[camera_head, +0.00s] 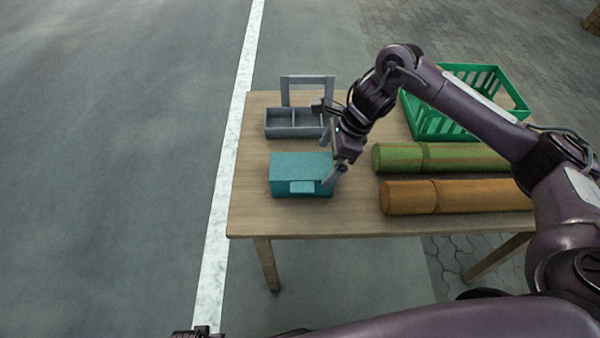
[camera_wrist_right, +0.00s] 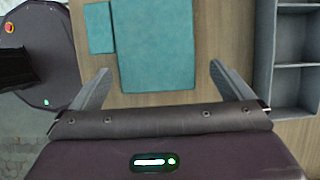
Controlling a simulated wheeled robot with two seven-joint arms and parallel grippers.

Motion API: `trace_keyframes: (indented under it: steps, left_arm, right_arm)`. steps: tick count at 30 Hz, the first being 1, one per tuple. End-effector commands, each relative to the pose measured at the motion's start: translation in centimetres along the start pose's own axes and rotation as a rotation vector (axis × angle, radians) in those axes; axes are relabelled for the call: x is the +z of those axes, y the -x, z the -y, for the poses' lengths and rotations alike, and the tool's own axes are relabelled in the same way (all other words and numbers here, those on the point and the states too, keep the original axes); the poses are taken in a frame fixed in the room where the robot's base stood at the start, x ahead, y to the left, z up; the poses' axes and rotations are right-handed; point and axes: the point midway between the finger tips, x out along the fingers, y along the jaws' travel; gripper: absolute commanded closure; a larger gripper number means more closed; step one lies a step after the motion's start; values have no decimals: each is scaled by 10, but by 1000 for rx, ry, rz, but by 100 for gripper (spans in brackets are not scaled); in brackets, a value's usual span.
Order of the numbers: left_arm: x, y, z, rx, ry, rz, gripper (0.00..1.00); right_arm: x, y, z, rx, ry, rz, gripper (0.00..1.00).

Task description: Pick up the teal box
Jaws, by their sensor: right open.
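The teal box (camera_head: 300,172) sits on the wooden table near its left front part, with a small teal tab or latch on its front side. It also shows in the right wrist view (camera_wrist_right: 155,45), lying between and ahead of the two fingers. My right gripper (camera_head: 330,160) is at the right end of the box, its fingers pointing down. In the right wrist view my right gripper (camera_wrist_right: 160,75) is open with nothing between its fingertips but the near end of the box. I cannot tell whether the fingers touch it. My left gripper is not clearly in view.
A grey divided caddy with a handle (camera_head: 290,122) stands just behind the box. A green cylinder (camera_head: 400,157) and an orange cylinder (camera_head: 410,197) lie to the right. A green crate (camera_head: 430,125) stands at the back right. The table (camera_head: 250,215) is bare along its left and front edges.

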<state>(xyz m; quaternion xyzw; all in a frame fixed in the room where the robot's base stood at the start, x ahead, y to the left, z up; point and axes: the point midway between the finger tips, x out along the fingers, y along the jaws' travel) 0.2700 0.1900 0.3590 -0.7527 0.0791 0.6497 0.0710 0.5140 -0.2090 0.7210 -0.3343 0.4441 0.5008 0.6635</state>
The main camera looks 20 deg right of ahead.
Motion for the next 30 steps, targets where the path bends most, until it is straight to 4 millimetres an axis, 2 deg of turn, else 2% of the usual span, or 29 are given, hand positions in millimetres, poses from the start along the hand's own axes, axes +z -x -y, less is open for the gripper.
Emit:
trace_keyframes:
  steps: [5, 13, 21, 30]
  left_arm:
    - [1, 0, 0, 0, 0, 0, 64]
    - [4, -5, 2, -3, 2, -3, 64]
    - [3, -5, 2, -3, 2, -3, 64]
    - [3, -5, 2, -3, 1, -3, 64]
  right_arm:
    - [2, -16, -1, 1, -2, 1, 0]
    - [5, -54, -4, 1, -2, 0, 0]
    - [5, -59, -3, -2, 0, 0, 0]
    - [5, -59, -3, -2, -1, 0, 39]
